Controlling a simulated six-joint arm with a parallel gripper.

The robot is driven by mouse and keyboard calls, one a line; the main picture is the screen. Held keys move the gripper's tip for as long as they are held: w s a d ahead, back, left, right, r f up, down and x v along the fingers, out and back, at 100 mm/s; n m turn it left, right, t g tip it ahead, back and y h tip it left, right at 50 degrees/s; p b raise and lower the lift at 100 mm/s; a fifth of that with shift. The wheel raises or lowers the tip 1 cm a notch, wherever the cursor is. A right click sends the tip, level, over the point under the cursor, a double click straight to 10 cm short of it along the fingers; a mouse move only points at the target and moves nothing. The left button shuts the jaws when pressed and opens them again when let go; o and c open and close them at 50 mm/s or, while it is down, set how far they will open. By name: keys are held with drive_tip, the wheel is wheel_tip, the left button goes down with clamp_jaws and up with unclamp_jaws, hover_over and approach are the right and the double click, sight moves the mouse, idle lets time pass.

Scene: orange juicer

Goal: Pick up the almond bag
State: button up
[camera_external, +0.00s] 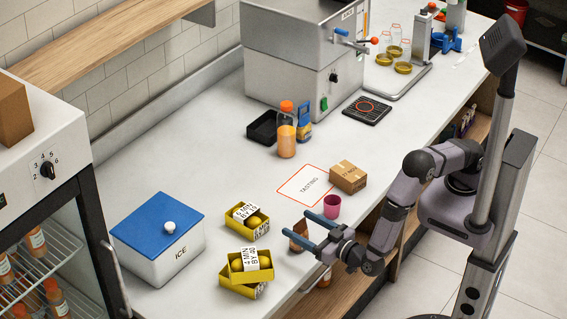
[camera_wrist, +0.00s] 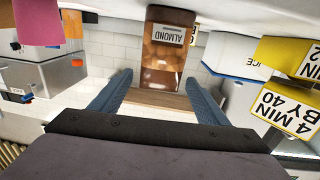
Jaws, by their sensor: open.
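In the external view the bag (camera_external: 299,229) stands near the counter's front edge, partly hidden by my gripper's fingers. My gripper (camera_external: 301,226) is open and empty, its two blue fingers level and pointing left at the bag. In the wrist view the gripper (camera_wrist: 158,78) has one finger on either side of the bag's line, with the bag ahead. I cannot tell whether the bag sits between the fingertips.
A pink cup (camera_external: 332,206) and a cardboard box (camera_external: 348,177) stand close behind the gripper. Yellow boxes (camera_external: 246,266) lie to the left, with a white ice bin (camera_external: 160,250) beyond. A juice bottle (camera_external: 287,133) stands farther back. The counter's middle is mostly clear.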

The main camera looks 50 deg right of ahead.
drive_tip(key=shift+w+d+p, duration=0.2)
drive_tip(key=shift+w+p, duration=0.8)
drive_tip(key=shift+w, duration=1.6)
drive_tip(key=shift+f, duration=0.1)
drive_tip(key=c, duration=1.5)
